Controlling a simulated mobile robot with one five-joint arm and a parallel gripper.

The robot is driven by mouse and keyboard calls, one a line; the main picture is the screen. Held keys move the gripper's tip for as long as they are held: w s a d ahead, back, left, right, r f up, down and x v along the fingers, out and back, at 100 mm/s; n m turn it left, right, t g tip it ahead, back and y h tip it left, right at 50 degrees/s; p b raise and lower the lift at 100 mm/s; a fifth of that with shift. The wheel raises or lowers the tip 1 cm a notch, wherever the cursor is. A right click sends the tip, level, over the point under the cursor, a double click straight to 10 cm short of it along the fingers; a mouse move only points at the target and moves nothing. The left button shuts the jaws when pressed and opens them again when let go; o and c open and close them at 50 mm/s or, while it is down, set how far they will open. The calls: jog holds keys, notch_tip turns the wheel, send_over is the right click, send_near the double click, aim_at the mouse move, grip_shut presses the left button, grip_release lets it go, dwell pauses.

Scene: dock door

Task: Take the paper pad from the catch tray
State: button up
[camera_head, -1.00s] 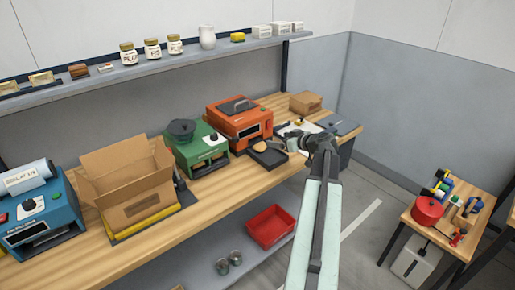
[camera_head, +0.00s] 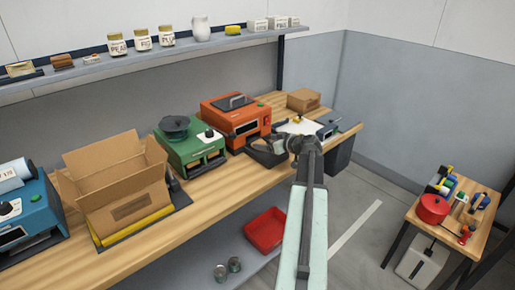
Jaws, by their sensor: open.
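The dark catch tray (camera_head: 266,158) sits on the wooden bench in front of the orange machine (camera_head: 236,121). My gripper (camera_head: 262,146) is open and hangs over the tray, its fingers pointing left toward the machine. The gripper covers much of the tray's inside. I cannot make out the paper pad clearly now; the gripper hides the place where a tan round piece showed before. Whether the fingers are around it or above it, I cannot tell.
A green machine (camera_head: 190,147) and an open cardboard box (camera_head: 122,187) stand left along the bench. A white sheet (camera_head: 304,126), a small carton (camera_head: 304,100) and a dark device (camera_head: 328,130) lie to the right. A shelf (camera_head: 140,67) runs above.

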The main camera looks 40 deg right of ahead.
aim_at(261, 142)
jog(key=x, duration=0.2)
jog(key=b+x, duration=0.1)
jog(key=x, duration=0.1)
jog(key=shift+f+b, duration=0.3)
jog(key=shift+f, duration=0.05)
jog(key=shift+r, duration=0.15)
jog(key=c, duration=1.1)
jog(key=shift+r, duration=0.1)
jog(key=shift+r+p, duration=0.3)
jog(key=shift+p, duration=0.25)
notch_tip(261, 142, up, 3)
jog(key=p, duration=0.3)
jog(key=shift+r, duration=0.15)
jog(key=s, duration=1)
jog(key=s+a+r+p, duration=0.1)
jog(key=s, duration=0.5)
